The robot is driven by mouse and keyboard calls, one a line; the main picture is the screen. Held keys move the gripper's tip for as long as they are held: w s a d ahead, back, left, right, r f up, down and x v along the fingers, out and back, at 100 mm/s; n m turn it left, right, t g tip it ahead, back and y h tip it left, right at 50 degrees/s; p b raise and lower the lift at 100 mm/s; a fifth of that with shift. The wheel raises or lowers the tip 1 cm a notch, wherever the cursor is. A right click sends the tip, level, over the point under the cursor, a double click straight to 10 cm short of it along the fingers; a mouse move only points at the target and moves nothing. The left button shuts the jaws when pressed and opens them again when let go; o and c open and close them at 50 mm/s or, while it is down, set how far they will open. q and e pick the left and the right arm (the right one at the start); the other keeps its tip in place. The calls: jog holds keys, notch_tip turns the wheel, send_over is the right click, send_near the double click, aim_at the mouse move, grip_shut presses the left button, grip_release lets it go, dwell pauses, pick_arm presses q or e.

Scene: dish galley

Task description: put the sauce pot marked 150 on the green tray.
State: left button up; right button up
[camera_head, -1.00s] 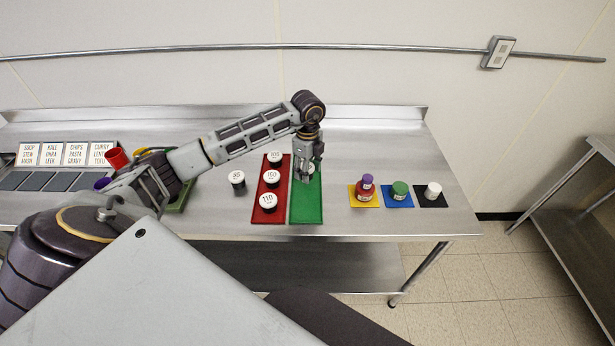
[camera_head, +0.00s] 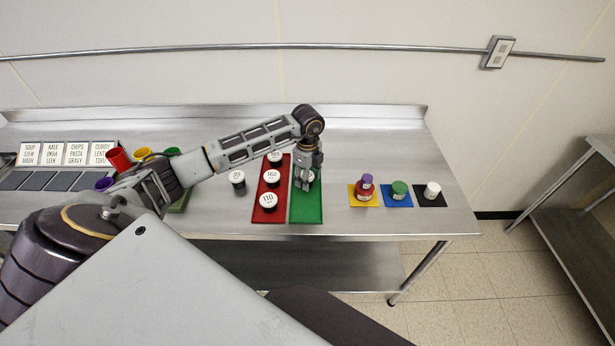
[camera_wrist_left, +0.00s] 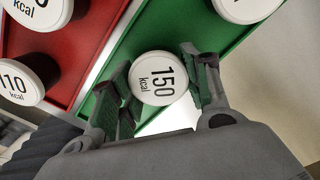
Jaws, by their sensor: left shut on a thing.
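The sauce pot marked 150 (camera_wrist_left: 158,78), with a white lid, is between the fingers of my left gripper (camera_head: 303,186) in the left wrist view. The gripper is shut on it. Pot and gripper are over the green tray (camera_head: 306,214), which also shows in the wrist view (camera_wrist_left: 150,32). I cannot tell whether the pot touches the tray. In the head view the fingers mostly hide the pot. Another white-lidded pot (camera_wrist_left: 245,8) is on the green tray, farther back; its number is cut off. My right gripper is not in view.
The red tray (camera_head: 271,216) beside the green one holds several pots, among them 110 (camera_head: 269,200) and 160 (camera_head: 272,179). A pot marked 95 (camera_head: 237,178) stands left of it. Colored mats with items (camera_head: 363,194) lie to the right, with bare steel between.

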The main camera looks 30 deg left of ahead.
pick_arm(q)
jog(key=shift+f, duration=0.15)
jog(key=o, duration=0.9)
jog(key=shift+c, duration=0.2)
jog(key=shift+o, duration=0.8)
jog(key=shift+r, duration=0.3)
notch_tip(320, 180, up, 12)
jog(key=b, duration=0.2)
jog(key=shift+f, duration=0.15)
jog(key=shift+s+f, duration=0.1)
